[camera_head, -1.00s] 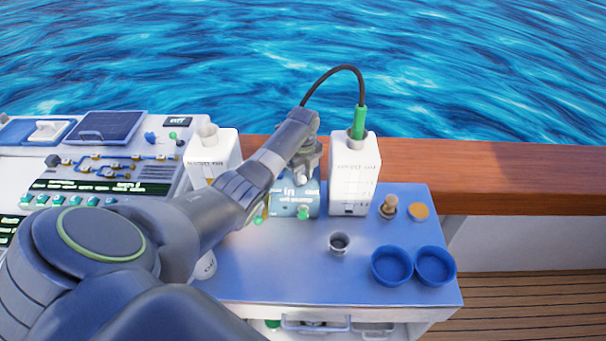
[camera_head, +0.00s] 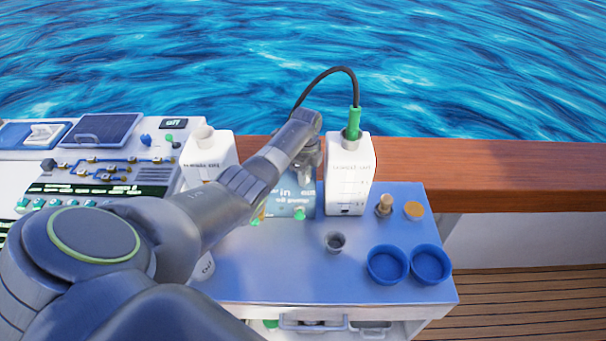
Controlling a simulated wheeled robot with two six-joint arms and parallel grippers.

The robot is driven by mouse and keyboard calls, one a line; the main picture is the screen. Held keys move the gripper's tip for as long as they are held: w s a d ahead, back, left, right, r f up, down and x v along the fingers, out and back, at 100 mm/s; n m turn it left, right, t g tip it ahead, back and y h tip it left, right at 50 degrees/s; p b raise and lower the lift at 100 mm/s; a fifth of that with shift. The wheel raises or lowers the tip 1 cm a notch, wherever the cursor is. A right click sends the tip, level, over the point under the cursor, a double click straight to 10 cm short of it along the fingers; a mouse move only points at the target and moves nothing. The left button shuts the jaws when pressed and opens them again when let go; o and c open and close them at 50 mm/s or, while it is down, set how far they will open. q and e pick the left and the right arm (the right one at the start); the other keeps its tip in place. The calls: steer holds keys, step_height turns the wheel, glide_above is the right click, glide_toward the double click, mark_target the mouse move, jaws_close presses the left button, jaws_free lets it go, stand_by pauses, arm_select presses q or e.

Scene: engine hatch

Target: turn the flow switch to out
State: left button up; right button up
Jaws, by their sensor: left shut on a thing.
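The oil pump (camera_head: 285,206) is a light blue box on the metal table, between two white bottles. The word "in" shows on its upper left. A green fitting (camera_head: 299,213) sits low on its front. My left gripper (camera_head: 308,174) is at the top right of the pump, beside the right-hand white bottle (camera_head: 347,190). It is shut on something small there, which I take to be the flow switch. My own wrist and fingers hide the switch, so its direction cannot be told. My right gripper is out of view.
A black hose with a green end (camera_head: 354,122) enters the right-hand bottle and arches behind my wrist. A small metal cup (camera_head: 335,241), two blue bowls (camera_head: 387,264), a cork-like stopper (camera_head: 384,204) and an orange cap (camera_head: 413,210) stand on the table (camera_head: 290,270). A control panel is left.

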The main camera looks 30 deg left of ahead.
arm_select(q)
steer(key=shift+w+n, duration=0.4)
steer(key=shift+n, duration=0.7)
steer(key=o, duration=0.6)
steer(key=shift+c, duration=0.2)
steer(key=o, duration=0.4)
steer(key=shift+s, duration=0.1)
